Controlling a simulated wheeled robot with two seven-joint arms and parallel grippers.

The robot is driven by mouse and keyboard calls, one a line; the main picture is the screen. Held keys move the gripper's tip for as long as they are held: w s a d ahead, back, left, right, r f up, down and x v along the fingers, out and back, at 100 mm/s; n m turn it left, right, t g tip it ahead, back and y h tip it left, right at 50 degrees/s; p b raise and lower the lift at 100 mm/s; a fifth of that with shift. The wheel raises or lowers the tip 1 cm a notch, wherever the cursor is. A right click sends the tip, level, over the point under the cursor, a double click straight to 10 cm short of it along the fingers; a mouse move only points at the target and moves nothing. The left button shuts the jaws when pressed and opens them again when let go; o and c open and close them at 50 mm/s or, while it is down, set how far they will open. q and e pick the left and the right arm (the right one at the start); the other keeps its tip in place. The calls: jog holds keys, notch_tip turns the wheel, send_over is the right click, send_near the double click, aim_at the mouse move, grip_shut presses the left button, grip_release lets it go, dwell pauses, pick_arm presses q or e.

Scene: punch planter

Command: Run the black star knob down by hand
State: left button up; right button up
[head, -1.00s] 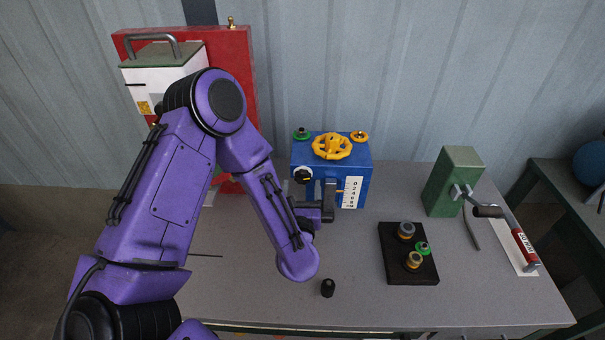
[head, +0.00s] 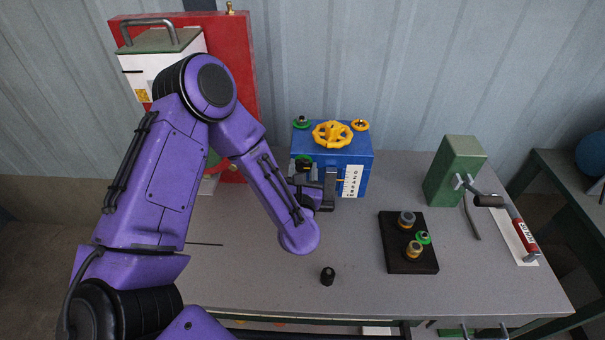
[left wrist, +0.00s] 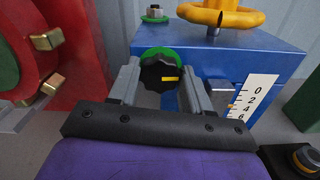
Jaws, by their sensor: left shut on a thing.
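The black star knob (left wrist: 162,72), with a yellow mark on its face, is on the front of the blue box (head: 345,178). A green ring (left wrist: 158,52) shows behind it. In the left wrist view the two grey fingers of my left gripper (left wrist: 160,84) are on either side of the knob, shut on it. In the head view the gripper (head: 305,174) is at the box's front left and covers much of the knob (head: 303,166). My right gripper is not in view.
A yellow handwheel (head: 333,134) tops the blue box. A white number scale (head: 352,181) is on its front. A red panel (head: 238,95) stands left. A black tray (head: 395,262) with fittings, a green block (head: 455,170) and a small black cylinder (head: 327,277) are on the grey table.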

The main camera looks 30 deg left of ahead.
pick_arm(q)
jog(key=shift+m, duration=0.6)
jog(key=o, duration=1.1)
jog(key=shift+c, duration=0.2)
jog(key=shift+s+d, duration=0.2)
jog(key=b+v, duration=0.3)
jog(key=v, duration=0.7)
jog(key=shift+b, duration=0.35)
